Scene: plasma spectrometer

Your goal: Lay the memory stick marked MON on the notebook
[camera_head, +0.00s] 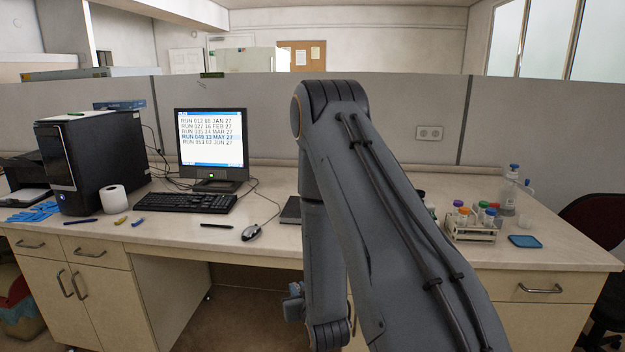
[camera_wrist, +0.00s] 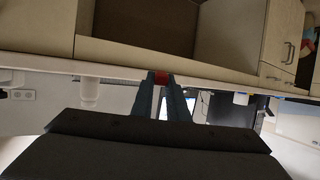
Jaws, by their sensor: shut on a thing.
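My gripper (camera_wrist: 161,84) shows in the wrist view, its two fingers shut on a small red thing (camera_wrist: 160,77) at their tips. It looks like a memory stick, but no marking on it can be read. It is held clear of the desk, in front of the desk's front edge. A dark flat thing (camera_head: 290,210), perhaps the notebook, lies on the desk in the head view, partly hidden by my arm. A small yellow stick (camera_head: 121,220) and a small blue stick (camera_head: 138,222) lie on the desk's left part; their markings are too small to read.
The desk (camera_head: 190,238) also bears a computer tower (camera_head: 95,160), monitor (camera_head: 212,145), keyboard (camera_head: 187,202), mouse (camera_head: 251,232), black pen (camera_head: 216,226) and white roll (camera_head: 114,198). A tube rack (camera_head: 470,230) and blue square (camera_head: 525,241) are at right. My arm hides the middle right.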

